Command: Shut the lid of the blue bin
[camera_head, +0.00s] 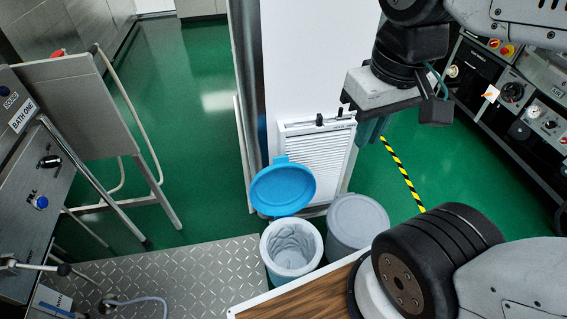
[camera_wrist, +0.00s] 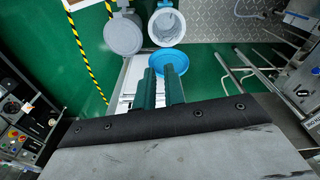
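The blue bin (camera_head: 292,268) stands on the floor near the middle, with a pale liner inside its open mouth. Its round blue lid (camera_head: 283,186) is swung up and back on the far side, against the white panel. In the wrist view, the lid (camera_wrist: 167,60) lies just beyond my fingertips, partly hidden behind them, and the bin's mouth (camera_wrist: 167,27) is above it. My gripper (camera_head: 370,134) hangs to the right of and above the lid in the head view. Its two green fingers (camera_wrist: 161,72) stand a little apart with nothing seen between them.
A grey bin (camera_head: 357,222) with its lid down stands right beside the blue bin. A white louvred panel (camera_head: 318,160) is behind both. A wooden top (camera_head: 300,300) is in front. A metal tread plate (camera_head: 190,285) lies left. Control consoles (camera_head: 520,95) line the right.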

